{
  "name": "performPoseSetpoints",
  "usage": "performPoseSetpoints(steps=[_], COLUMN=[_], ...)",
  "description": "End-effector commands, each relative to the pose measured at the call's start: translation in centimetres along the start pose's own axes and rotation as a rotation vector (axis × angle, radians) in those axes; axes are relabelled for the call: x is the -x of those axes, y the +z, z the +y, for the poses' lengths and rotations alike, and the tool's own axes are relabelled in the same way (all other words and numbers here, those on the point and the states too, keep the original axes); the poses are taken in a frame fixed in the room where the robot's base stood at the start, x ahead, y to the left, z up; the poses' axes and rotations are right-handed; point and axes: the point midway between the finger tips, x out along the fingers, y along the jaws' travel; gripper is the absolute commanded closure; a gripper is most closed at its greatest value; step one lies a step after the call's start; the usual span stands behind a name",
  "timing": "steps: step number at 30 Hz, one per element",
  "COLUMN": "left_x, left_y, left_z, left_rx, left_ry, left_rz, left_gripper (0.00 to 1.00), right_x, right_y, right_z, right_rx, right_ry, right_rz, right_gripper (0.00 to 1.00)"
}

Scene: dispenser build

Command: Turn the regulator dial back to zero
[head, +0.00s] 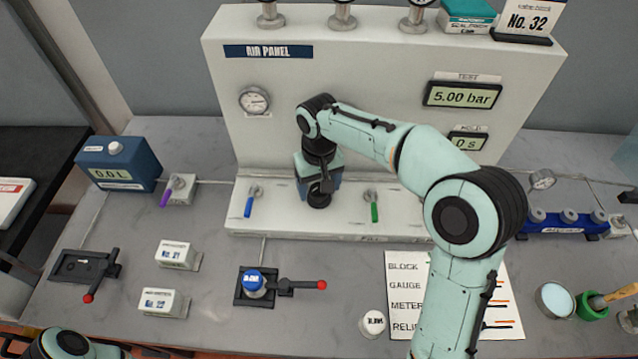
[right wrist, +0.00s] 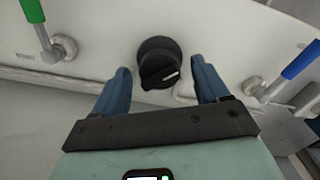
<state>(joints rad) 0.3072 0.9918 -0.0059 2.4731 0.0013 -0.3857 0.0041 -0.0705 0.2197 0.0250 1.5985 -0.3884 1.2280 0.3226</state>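The regulator dial is a black round knob on the air panel's lower ledge (head: 290,226). In the right wrist view the dial (right wrist: 158,62) shows a white pointer mark toward its lower right. In the head view the dial (head: 319,201) shows partly below my right gripper (head: 322,184). That gripper's two blue fingers (right wrist: 161,76) are apart, one on each side of the dial, with gaps visible and nothing held. I cannot tell how far the fingertips are above the ledge. The large display (head: 462,95) reads 5.00 bar. My left gripper is out of view.
A blue-handled valve (head: 249,203) and a green-handled valve (head: 374,206) flank the dial. A round gauge (head: 254,100) is on the panel's upright face. A printed sheet (head: 405,285) lies at front right.

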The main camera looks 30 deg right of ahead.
Motion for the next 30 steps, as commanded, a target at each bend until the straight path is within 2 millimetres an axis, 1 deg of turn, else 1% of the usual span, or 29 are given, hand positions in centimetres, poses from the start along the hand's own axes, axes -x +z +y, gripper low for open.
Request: performPoseSetpoints(steps=[8,11,14,21,24,27,30], left_x=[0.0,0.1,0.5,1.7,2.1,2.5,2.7], left_y=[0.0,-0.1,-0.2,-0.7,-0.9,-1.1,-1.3], left_z=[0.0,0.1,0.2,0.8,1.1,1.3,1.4], left_rx=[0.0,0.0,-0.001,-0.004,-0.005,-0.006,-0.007], left_ry=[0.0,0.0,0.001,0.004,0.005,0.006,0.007], left_rz=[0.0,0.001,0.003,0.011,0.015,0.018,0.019], left_gripper=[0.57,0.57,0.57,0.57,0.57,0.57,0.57], right_x=[0.1,0.8,2.3,7.6,9.5,10.9,11.7], right_y=[0.0,0.0,-0.1,-0.1,-0.1,-0.1,-0.1], right_z=[0.0,0.0,0.0,0.0,0.0,0.0,0.0], right_rx=[-0.002,-0.002,-0.002,-0.001,-0.001,-0.001,0.0], right_ry=[0.0,0.0,-0.001,-0.001,-0.001,-0.001,-0.001], right_rz=[0.0,0.002,0.005,0.006,0.006,0.004,0.003], right_gripper=[0.27,0.27,0.27,0.27,0.27,0.27,0.27])
